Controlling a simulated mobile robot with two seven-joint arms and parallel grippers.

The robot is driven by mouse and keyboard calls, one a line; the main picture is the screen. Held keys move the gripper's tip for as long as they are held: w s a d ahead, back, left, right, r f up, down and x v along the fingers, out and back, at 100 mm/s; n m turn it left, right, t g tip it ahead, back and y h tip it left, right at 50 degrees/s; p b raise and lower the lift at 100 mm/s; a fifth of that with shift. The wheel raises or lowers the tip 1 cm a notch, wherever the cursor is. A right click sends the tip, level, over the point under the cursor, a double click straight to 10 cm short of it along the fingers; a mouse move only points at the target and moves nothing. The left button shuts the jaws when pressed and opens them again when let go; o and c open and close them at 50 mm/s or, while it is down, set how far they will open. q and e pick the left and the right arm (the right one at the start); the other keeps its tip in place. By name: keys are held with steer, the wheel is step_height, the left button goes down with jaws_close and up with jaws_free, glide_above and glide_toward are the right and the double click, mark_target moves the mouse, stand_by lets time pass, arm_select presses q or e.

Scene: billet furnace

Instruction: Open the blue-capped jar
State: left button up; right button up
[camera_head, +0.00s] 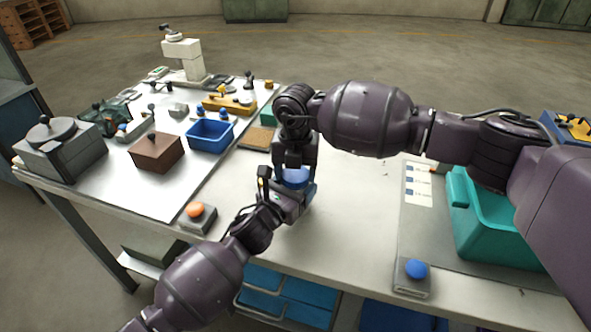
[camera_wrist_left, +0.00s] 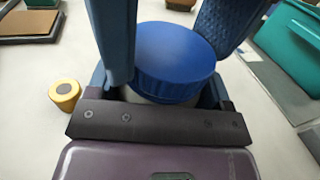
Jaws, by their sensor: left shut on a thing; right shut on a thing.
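The jar's blue cap (camera_head: 294,177) shows between my two grippers on the near bench, and fills the middle of the left wrist view (camera_wrist_left: 172,52). A pale strip of the jar body (camera_wrist_left: 150,97) shows under the cap; the rest of the body is hidden. My left gripper (camera_head: 297,193) comes in from the near left and is shut on the jar body below the cap. My right gripper (camera_head: 295,168) reaches down from above and is shut on the cap, its blue fingers on both sides of it. The jar looks upright, and the cap sits on it.
A teal bin (camera_head: 480,225) and a blue button (camera_head: 416,269) stand to the right. An orange button box (camera_head: 197,216) stands at the front left. A blue tray (camera_head: 209,136) and a brown box (camera_head: 155,152) lie further left. A yellow cylinder (camera_wrist_left: 64,93) stands near the jar.

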steer(key=o, duration=1)
steer(key=shift+r, duration=0.1)
step_height(320, 180, up, 4)
steer(key=shift+r, duration=0.2)
steer(key=shift+c, duration=0.4)
steer(key=shift+r+m, duration=1.1)
steer(key=shift+r, duration=0.45)
steer(key=shift+f, duration=3.85)
